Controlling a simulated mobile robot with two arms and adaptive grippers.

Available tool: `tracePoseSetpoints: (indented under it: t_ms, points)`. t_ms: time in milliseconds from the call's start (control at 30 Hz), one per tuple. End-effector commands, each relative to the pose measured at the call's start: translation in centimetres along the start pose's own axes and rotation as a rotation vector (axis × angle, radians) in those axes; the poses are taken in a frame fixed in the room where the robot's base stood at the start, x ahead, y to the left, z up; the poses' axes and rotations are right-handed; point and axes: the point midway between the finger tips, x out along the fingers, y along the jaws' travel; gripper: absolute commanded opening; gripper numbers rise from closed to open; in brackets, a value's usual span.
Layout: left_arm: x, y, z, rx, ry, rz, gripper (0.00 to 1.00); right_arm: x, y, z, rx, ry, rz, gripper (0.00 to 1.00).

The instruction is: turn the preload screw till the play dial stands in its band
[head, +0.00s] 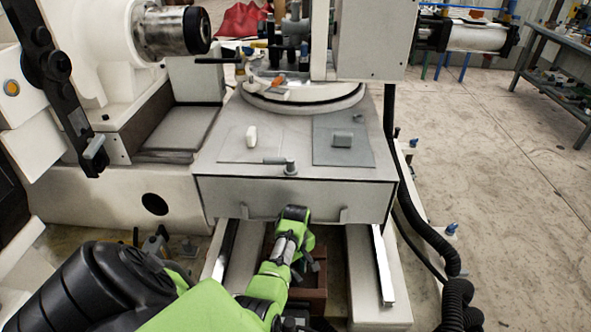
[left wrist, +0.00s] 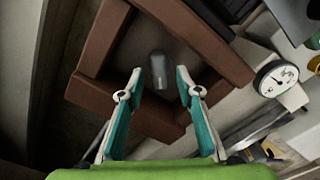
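My left gripper (left wrist: 160,75) is open, its two teal-padded fingers apart. A grey rounded peg (left wrist: 158,66), which may be the preload screw, shows between and just beyond the fingertips, inside a brown frame (left wrist: 205,45). I cannot tell whether the fingers touch it. A round white dial (left wrist: 278,78), likely the play dial, faces me at the right of the left wrist view; its band is too small to make out. In the head view my green left arm reaches in below the front of the grey carriage (head: 296,200), and the fingertips are hidden. The right gripper is out of view.
Pale rails (head: 376,262) run on both sides of the brown frame (head: 319,282) under the carriage. A black hose (head: 424,225) hangs at the right. A black lever (head: 55,70) stands at the left.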

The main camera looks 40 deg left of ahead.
Motion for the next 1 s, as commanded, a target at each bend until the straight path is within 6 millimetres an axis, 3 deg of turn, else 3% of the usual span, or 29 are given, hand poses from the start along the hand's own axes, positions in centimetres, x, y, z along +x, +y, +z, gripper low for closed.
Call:
tracePoseSetpoints:
  t_ms: [200,467,600,1000]
  points:
    - [1.6,0.0,-0.1,-0.001,0.0,0.001,0.32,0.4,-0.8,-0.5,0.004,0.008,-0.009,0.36]
    - [1.7,0.0,-0.1,0.0,0.001,0.001,0.32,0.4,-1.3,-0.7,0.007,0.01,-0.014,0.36]
    - [1.7,0.0,0.0,0.0,0.001,0.001,0.01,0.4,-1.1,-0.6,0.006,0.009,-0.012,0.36]
    - [1.5,0.0,-0.1,0.033,0.001,0.0,0.0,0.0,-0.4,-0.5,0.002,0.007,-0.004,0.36]
